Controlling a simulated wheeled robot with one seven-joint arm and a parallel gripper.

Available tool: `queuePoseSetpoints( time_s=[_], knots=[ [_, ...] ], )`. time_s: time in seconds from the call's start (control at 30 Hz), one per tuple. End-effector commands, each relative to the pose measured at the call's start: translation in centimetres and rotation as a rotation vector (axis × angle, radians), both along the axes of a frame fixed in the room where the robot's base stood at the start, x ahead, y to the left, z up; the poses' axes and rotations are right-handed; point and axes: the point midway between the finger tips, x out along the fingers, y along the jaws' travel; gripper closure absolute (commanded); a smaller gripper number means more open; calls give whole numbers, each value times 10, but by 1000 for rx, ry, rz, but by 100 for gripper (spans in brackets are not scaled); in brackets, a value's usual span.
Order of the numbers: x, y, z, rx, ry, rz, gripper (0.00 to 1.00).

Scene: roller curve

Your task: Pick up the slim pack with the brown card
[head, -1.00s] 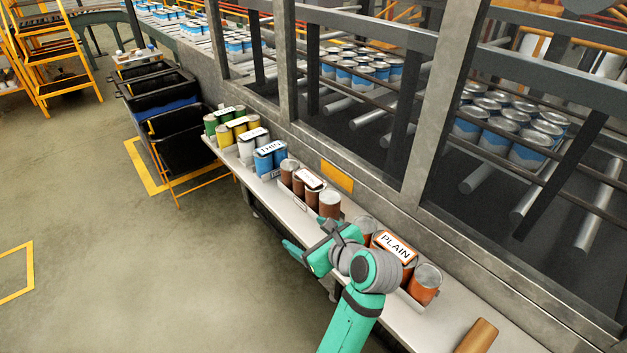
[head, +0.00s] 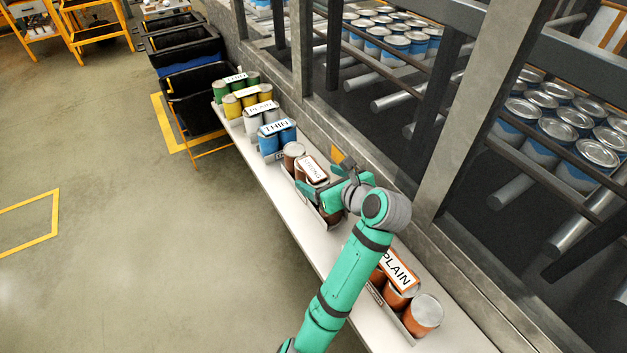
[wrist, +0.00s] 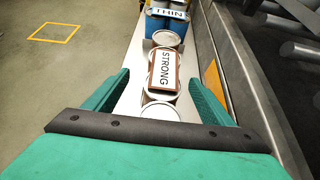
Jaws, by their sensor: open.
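The slim pack with the brown-edged card reading STRONG (head: 312,169) stands in a tray on the long shelf, between brown cans. In the wrist view the STRONG pack (wrist: 164,72) is in the middle, with a round can lid beyond it and one nearer. My gripper (head: 322,179) is open at this tray, its fingers close to the pack and hiding part of it. In the wrist view my gripper (wrist: 160,84) has one finger on each side of the pack, with visible gaps. Whether the fingertips are down at the pack's height is unclear.
Orange cans with a PLAIN card (head: 398,271) stand nearer on the shelf (head: 281,212). Blue THIN packs (head: 278,135), white cans and yellow and green packs stand farther along. A grey wall with posts borders the shelf's right side. Open floor lies left.

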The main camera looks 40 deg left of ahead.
Motion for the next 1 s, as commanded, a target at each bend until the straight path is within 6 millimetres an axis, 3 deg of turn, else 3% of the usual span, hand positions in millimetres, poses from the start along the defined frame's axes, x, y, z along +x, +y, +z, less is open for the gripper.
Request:
queuePoseSetpoints(
  time_s=[0.27, 0.6, 0.87, 0.9, 1.0],
  knots=[
    [10, 13, -8, 0, 1, -5, 23],
    [28, 47, -23, 1, 0, -6, 23],
    [29, 49, -25, 1, -1, -6, 23],
    [29, 49, -25, 1, -1, -6, 26],
    [29, 49, -25, 1, -1, -6, 50]
  ],
)
